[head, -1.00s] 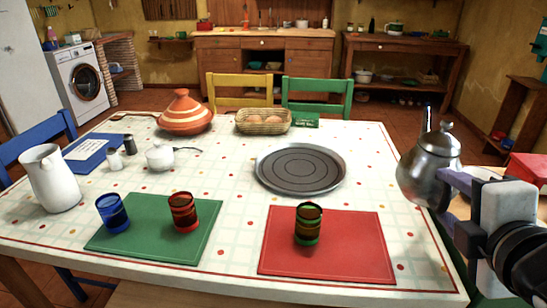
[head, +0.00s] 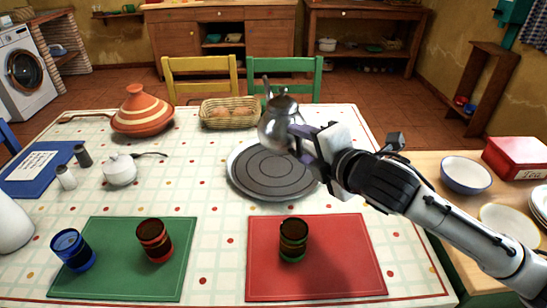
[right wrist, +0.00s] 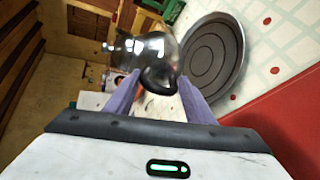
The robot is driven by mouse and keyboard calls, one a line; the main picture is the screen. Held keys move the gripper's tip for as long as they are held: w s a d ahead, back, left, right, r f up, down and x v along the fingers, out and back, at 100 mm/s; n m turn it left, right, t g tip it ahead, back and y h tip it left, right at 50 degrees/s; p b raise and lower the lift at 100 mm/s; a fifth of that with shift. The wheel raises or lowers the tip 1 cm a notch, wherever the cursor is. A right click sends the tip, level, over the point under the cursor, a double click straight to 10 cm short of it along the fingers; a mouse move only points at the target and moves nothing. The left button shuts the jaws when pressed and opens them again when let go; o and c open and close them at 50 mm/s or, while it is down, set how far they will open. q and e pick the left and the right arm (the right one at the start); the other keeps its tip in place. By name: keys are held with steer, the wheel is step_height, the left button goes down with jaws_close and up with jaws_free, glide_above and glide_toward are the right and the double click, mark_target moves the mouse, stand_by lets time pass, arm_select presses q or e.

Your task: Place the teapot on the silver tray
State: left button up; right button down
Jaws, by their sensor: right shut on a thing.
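The shiny silver teapot (head: 281,124) is held in the air over the back right part of the round silver tray (head: 262,186). My right gripper (head: 304,143) is shut on the teapot from the right. In the right wrist view the teapot (right wrist: 146,58) sits between the two purple fingers, with the tray (right wrist: 215,55) beside it. The tray lies flat on the table and nothing stands on it. The teapot looks clear of the tray, but the exact gap is hard to tell. My left gripper is not in view.
A red placemat (head: 345,268) with a dark glass (head: 293,240) lies in front of the tray. A basket (head: 229,112) and an orange tagine (head: 141,112) stand behind and left. A side counter (head: 430,178) with bowls and a red tin (head: 517,158) is right.

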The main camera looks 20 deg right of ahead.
steer(key=shift+n+y, duration=0.5)
steer(key=shift+y, duration=0.2)
steer(key=shift+w+d+f+p, duration=0.35)
steer(key=shift+d+f, duration=0.35)
steer(key=shift+f, duration=1.35)
steer(key=shift+w+d+f+p, duration=0.15)
steer(key=shift+w+d+f, duration=0.4)
steer(key=shift+f, duration=1.5)
steer(key=shift+w+d+f+p, duration=0.3)
steer(key=shift+d+f, duration=0.5)
steer(key=shift+f, duration=1.4)
steer(key=c, duration=0.8)
jaws_free()
steer(key=shift+s+f, duration=0.15)
steer(key=shift+f, duration=0.1)
steer(key=shift+r, duration=0.1)
steer(key=v, duration=1.2)
steer(key=shift+r, duration=0.15)
